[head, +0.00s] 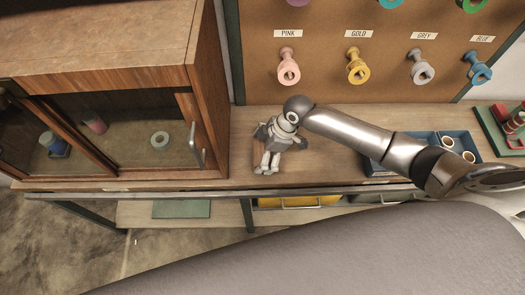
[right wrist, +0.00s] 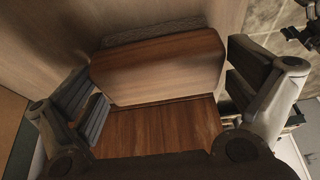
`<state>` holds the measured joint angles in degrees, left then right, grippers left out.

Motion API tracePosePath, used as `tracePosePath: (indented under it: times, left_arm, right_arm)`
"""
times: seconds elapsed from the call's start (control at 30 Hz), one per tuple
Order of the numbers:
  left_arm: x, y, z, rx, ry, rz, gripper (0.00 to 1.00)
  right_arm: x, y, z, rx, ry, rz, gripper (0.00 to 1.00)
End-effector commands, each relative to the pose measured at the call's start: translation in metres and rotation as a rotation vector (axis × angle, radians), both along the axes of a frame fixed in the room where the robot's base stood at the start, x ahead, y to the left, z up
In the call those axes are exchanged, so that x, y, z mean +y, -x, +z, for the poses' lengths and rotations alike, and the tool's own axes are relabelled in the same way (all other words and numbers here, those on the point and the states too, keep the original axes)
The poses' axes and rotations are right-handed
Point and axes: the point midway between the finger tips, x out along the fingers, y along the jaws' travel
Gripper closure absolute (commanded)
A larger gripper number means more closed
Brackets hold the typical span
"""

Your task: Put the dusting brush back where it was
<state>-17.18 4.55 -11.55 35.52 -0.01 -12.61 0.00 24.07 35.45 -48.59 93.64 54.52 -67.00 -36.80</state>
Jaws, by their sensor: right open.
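The dusting brush (right wrist: 158,68) lies on the workbench in the right wrist view. It has a reddish-brown wooden body, with a grey bristle strip along its far edge. My right gripper (right wrist: 166,92) is open, its fingers on either side of the brush. A gap shows at the right finger; I cannot tell whether the left finger touches the wood. In the head view my right gripper (head: 269,160) points down at the bench beside the cabinet and hides most of the brush. My left gripper is not in view in the head view.
A wooden cabinet (head: 112,78) with glass doors stands close on the left. Behind is a pegboard (head: 318,78) with labelled coloured spools. A blue tray (head: 455,143) with rolls is at the right. Bare bench (head: 232,172) lies between cabinet and gripper.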

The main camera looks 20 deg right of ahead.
Motion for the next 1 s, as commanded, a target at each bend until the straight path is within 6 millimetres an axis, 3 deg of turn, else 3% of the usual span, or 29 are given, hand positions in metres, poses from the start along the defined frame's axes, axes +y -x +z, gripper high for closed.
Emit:
tracePosePath:
  times: [0.27, 0.7, 1.0]
  left_arm:
    - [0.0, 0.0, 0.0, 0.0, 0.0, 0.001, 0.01]
    - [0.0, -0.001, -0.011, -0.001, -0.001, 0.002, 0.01]
    - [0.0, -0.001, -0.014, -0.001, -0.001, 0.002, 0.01]
  right_arm:
    - [-0.003, 0.0, 0.009, -0.002, 0.0, 0.0, 0.0]
    - [-0.035, 0.009, 0.088, -0.004, 0.002, 0.0, 0.0]
    - [-0.044, 0.012, 0.114, 0.001, 0.0, -0.001, 0.0]
